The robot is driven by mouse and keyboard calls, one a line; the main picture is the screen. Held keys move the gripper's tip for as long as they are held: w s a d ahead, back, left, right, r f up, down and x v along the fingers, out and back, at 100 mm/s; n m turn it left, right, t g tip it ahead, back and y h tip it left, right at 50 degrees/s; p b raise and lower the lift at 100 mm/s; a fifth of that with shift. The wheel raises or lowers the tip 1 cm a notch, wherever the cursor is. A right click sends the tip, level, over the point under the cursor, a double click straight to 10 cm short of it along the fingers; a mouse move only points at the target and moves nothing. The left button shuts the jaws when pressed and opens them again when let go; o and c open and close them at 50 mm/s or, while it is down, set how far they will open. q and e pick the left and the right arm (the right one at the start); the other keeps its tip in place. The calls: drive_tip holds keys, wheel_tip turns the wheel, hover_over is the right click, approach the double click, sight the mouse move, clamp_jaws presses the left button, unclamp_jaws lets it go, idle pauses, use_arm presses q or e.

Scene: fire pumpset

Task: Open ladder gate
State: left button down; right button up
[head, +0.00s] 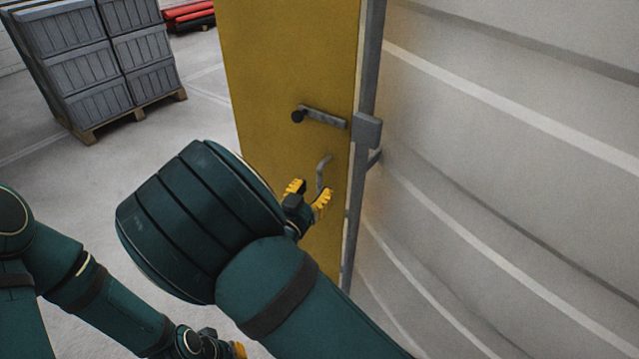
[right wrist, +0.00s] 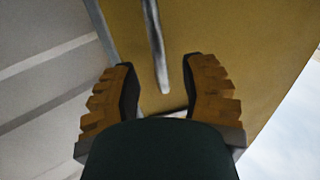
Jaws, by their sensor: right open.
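The ladder gate (head: 285,65) is a tall yellow panel beside a grey post (head: 366,70). A grey latch lever (head: 325,116) with a dark knob lies across it near the post. Below it is a bent grey pull handle (head: 322,170). My right gripper (head: 308,191) is open just below this handle, one yellow finger to each side. In the right wrist view, the handle's bar (right wrist: 156,45) runs down between the open fingers, with space on both sides. My left gripper (head: 237,349) is low at the bottom edge, away from the gate, its fingers mostly hidden.
A large pale ribbed surface (head: 500,170) fills the right side, close beside the post. Grey crates (head: 85,65) stand on a wooden pallet (head: 135,114) at the back left. Red and black pipes (head: 188,15) lie behind. The floor left of the gate is clear.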

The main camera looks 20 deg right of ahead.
sight(318, 185)
drive_tip(key=shift+x, duration=1.8)
drive_tip(key=shift+c, duration=0.3)
clamp_jaws()
